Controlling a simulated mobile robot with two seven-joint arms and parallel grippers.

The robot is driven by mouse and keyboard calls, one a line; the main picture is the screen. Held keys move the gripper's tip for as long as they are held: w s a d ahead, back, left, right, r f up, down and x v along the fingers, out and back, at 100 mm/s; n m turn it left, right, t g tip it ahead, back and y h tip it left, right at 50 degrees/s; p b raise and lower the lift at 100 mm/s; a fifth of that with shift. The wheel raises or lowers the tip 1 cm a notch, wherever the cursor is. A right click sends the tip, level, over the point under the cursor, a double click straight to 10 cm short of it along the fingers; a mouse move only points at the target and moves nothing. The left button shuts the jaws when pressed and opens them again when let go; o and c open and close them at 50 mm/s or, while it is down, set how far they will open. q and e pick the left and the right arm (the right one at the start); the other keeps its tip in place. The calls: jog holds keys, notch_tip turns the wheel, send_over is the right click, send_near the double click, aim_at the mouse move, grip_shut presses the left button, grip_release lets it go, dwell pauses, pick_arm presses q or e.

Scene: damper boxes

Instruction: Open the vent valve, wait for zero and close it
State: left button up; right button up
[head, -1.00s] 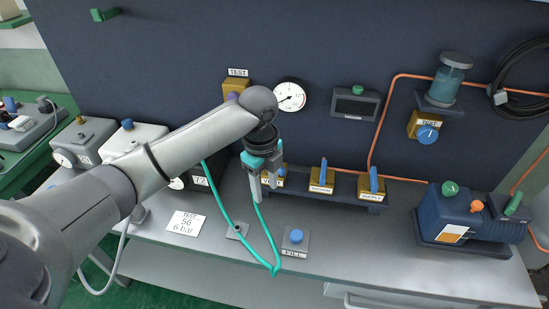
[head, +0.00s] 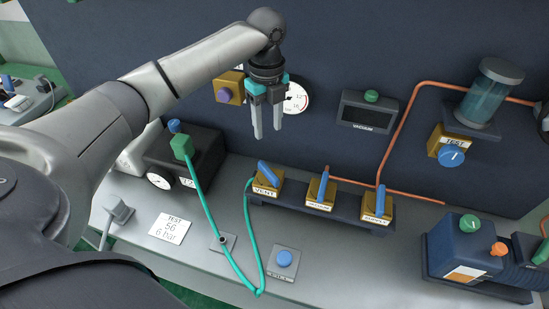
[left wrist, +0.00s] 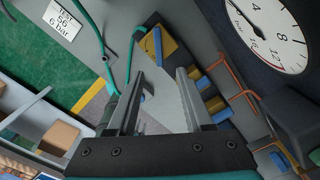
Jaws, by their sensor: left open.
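The vent valve (head: 264,190) is a brass block labelled VENT with a blue lever, at the left end of a dark rail of three valves. Its lever (head: 267,173) leans to the upper left in the head view. In the left wrist view the vent valve (left wrist: 169,45) lies beyond the fingertips. My left gripper (head: 267,136) is open and empty, in the air above the vent valve and apart from it. The white round gauge (head: 297,97) is partly hidden behind the gripper; its dial (left wrist: 268,28) shows large in the left wrist view. My right gripper is not seen.
Two more blue-levered valves stand right of the vent valve, the middle one (head: 320,191) and the supply one (head: 377,205). A teal hose (head: 205,205) loops over the bench from a dark box (head: 190,155). A blue FILL button (head: 284,258) sits in front. A pump (head: 462,250) stands at right.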

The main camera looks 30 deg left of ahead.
pick_arm(q)
send_over(268, 170)
notch_tip(268, 170, down, 5)
notch_tip(268, 170, down, 10)
jog(key=shift+r+b, duration=0.2)
jog(key=shift+b, duration=0.4)
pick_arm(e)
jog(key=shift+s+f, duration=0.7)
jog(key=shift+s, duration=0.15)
pick_arm(q)
grip_shut()
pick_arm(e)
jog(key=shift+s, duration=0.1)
